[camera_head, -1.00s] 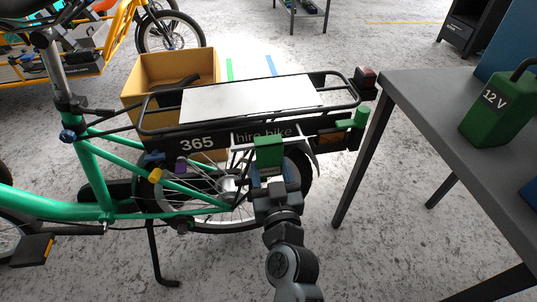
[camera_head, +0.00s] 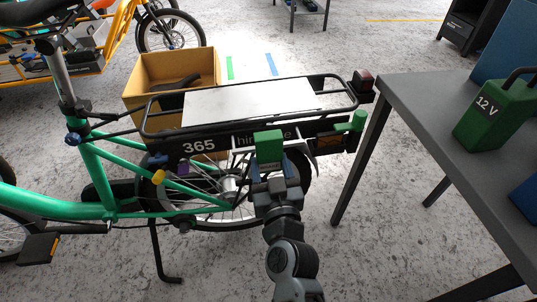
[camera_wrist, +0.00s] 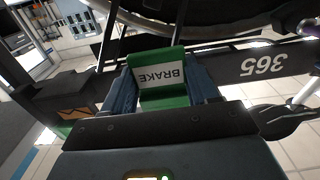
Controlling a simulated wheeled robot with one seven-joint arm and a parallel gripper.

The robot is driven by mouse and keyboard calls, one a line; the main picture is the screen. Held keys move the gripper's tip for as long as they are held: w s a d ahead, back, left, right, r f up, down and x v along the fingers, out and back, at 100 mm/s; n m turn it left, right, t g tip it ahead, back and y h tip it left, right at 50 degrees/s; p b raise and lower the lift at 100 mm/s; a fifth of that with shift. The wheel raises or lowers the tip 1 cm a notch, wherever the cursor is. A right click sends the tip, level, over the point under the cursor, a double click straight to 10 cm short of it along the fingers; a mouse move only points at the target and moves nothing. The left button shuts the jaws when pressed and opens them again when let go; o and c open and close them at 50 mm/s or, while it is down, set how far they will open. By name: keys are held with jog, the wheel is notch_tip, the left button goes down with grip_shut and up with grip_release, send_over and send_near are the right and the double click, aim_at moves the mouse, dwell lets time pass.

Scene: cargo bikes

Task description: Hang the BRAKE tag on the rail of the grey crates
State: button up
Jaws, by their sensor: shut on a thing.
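The green BRAKE tag (camera_wrist: 165,99) is held between the two blue fingers of my gripper (camera_wrist: 163,90); its white label reads BRAKE upside down in the wrist view. In the head view the green tag (camera_head: 268,144) is in front of the dark side panel of the green bike, covering part of the "hire bike" lettering. My gripper (camera_head: 270,168) is just below it, shut on it. I cannot tell whether the tag touches the panel. I make out no grey crates or their rail in either view.
The green bike's rear rack (camera_head: 250,100) carries a pale plate, and its panel reads 365. A tan box (camera_head: 150,72) stands behind it. A grey table (camera_head: 430,105) at right holds a green 12 V battery (camera_head: 495,112). Open floor lies below the bike.

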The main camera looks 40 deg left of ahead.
jog(key=shift+r, duration=0.25)
jog(key=v, duration=0.8)
dwell(1.1)
dwell(0.5)
